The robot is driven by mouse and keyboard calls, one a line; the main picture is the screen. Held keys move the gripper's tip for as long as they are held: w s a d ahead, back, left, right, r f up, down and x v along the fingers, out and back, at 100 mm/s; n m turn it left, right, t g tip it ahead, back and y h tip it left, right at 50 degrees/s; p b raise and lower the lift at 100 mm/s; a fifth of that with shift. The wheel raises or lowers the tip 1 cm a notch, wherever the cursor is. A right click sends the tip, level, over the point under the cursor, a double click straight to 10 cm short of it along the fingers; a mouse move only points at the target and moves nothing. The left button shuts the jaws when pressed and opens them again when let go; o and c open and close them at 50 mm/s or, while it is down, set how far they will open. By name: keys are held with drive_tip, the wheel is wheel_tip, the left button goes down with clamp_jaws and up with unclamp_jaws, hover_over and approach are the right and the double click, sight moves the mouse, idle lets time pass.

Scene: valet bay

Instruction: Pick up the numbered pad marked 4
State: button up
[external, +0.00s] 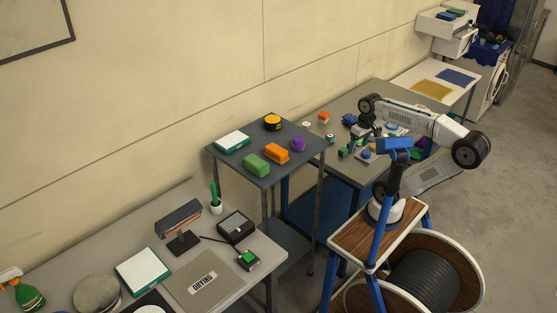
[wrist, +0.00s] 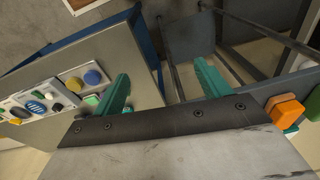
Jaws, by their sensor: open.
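No numeral 4 is legible in either view, so I cannot tell which thing is the pad marked 4. My gripper (external: 353,147) is above the grey worktable (external: 372,94) on the far side of the dark stand. In the wrist view my gripper (wrist: 162,86) shows two teal fingers spread wide, with nothing between them. Light panels with round coloured pieces, including a yellow one (wrist: 75,84) and a blue one (wrist: 93,77), lie left of the fingers on the worktable.
The dark stand (external: 248,140) holds an orange block (external: 276,153), a green block (external: 256,164) and a purple piece (external: 298,144). A nearer bench (external: 215,268) carries a lamp (external: 181,222) and a white-topped pad (external: 143,271). A hose reel (external: 425,280) stands below my arm.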

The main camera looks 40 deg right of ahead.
drive_tip(key=w+d+r+m+t+y, duration=0.1)
drive_tip(key=w+d+m+y, duration=0.3)
drive_tip(key=w+m, duration=0.45)
drive_tip(key=w+d+r+m+y, duration=0.1)
drive_tip(key=w+d+m+y, duration=0.35)
drive_tip(key=w, duration=0.65)
drive_tip(key=w+d+f+m+t, duration=0.1)
drive_tip(key=w+d+m+t, duration=0.4)
drive_tip(key=d, duration=0.6)
drive_tip(key=w+d+f+m+t, duration=0.2)
drive_tip(key=w+d+m, duration=0.1)
drive_tip(key=d+m, duration=0.65)
drive_tip(key=n, duration=0.2)
approach(330, 137)
drive_tip(key=w+f, duration=0.1)
drive_tip(key=w+f+y, duration=0.1)
drive_tip(key=shift+d+f, duration=0.15)
drive_tip(key=shift+f, duration=0.15)
drive_tip(key=shift+w+a+f, duration=0.2)
drive_tip(key=shift+w+f, duration=0.05)
drive_tip(key=x, duration=0.7)
drive_tip(key=shift+w+a+r, duration=0.1)
drive_tip(key=shift+a, duration=0.05)
drive_tip(key=c, duration=1.1)
